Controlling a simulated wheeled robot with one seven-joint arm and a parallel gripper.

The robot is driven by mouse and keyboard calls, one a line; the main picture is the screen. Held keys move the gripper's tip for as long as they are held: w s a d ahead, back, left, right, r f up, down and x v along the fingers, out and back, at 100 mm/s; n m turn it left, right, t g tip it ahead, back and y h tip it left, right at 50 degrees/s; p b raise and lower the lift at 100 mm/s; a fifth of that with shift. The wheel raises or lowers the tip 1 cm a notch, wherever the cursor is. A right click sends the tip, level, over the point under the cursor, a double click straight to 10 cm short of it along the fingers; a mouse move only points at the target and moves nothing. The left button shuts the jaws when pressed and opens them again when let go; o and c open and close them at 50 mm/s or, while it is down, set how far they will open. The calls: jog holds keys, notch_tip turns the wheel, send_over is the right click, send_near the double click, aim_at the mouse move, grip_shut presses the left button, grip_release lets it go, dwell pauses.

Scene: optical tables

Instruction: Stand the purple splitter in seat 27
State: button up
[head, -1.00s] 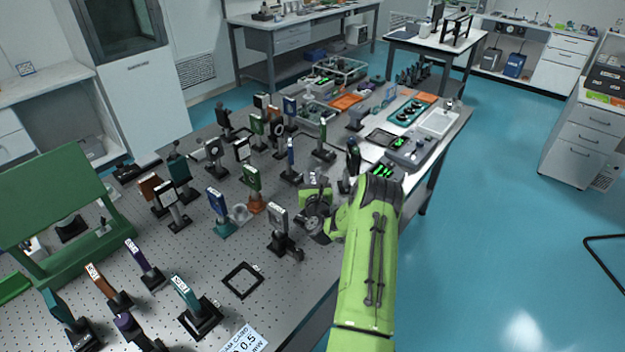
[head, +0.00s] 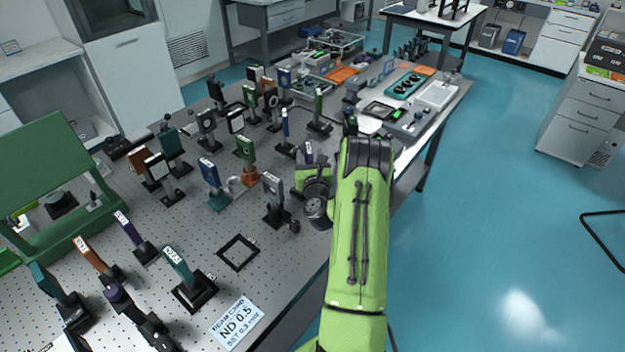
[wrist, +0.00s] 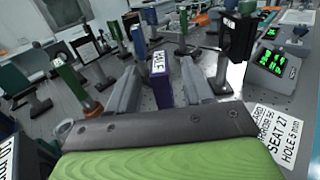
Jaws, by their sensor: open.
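In the wrist view a purple post-mounted piece (wrist: 162,89) with a white label on top stands between the fingers of my gripper (wrist: 160,70). The gripper is open, with one finger on each side of the piece; I cannot tell whether either touches it. A white card (wrist: 279,136) reading "SEAT 27, HOLE 5 mm" lies right of the gripper. The seat itself cannot be made out there. In the head view two other purple pieces stand at the lower left, one labelled (head: 130,229) and one (head: 120,298) at the front. My arm partly hides the gripper in this view.
Several posts with optics crowd the perforated table around the gripper. A box with green displays (wrist: 278,66) stands to the right. A green panel (head: 45,185) stands at the left.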

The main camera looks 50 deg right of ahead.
jog(key=b+v, duration=0.7)
jog(key=b, duration=0.2)
jog(key=shift+b, duration=0.3)
jog(key=shift+a, duration=0.1)
